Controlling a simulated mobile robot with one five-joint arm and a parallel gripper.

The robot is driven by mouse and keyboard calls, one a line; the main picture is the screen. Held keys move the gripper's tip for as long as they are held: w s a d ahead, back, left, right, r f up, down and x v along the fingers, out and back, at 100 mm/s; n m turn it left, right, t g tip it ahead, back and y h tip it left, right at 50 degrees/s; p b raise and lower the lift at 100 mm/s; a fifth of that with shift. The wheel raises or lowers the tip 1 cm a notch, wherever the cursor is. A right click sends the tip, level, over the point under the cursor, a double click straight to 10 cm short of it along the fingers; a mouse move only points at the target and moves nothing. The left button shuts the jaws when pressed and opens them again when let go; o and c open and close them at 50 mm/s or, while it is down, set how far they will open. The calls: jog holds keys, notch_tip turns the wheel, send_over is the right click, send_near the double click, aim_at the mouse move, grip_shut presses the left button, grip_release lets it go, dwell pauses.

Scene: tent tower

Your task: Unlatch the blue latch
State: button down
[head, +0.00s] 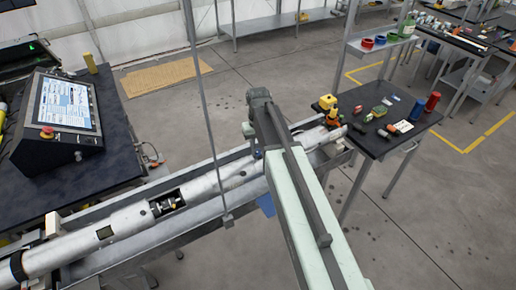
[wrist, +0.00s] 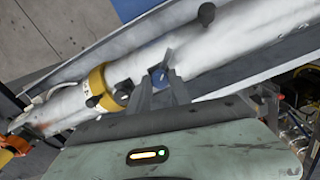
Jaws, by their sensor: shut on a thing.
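The blue latch (wrist: 160,76) shows as a small blue patch on the white tube in the wrist view, partly covered by the fingers. My gripper (wrist: 159,86) has its two grey fingers at either side of this patch, shut on it close to the tube. The white tube (wrist: 226,43) runs diagonally across the wrist view, with a yellow collar (wrist: 97,84) left of the fingers. In the head view the tube (head: 120,222) lies in a long metal trough; my arm crosses over it and hides my fingers. How the latch stands cannot be seen.
A control panel (head: 66,112) stands on the dark bench at left. A small table (head: 366,147) at right holds several tools and coloured containers. A thin vertical pole (head: 203,95) rises near the trough. A blue piece (head: 267,204) shows at the trough's near side. Open floor lies behind.

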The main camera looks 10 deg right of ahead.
aim_at(258, 151)
jog(key=n, duration=0.4)
jog(key=shift+n, duration=2.6)
jog(key=c, duration=1.2)
grip_release()
notch_tip(258, 151, up, 8)
jog(key=p, duration=0.8)
jog(key=shift+f, duration=0.1)
